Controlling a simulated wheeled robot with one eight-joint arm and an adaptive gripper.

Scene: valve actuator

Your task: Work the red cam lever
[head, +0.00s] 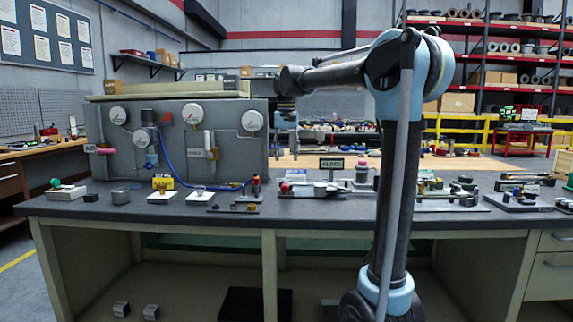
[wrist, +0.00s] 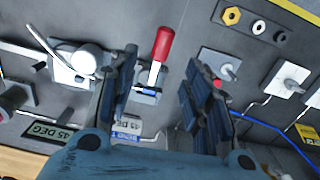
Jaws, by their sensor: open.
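The red cam lever (wrist: 162,45) shows in the wrist view with its red grip toward the top of the picture and a pale shank running down to a small metal base (wrist: 148,88). In the head view its red end (head: 285,187) appears small on the bench. My gripper (wrist: 162,66) is open, and its two dark ribbed fingers appear on either side of the lever in the picture. I see no contact, and the height gap is hard to judge. In the head view my gripper (head: 285,138) hangs above the bench, in front of the gauge panel's right edge.
A round pale fixture (wrist: 85,60) stands left of the lever in the wrist view. A plate with nuts (wrist: 256,26) is at the top.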

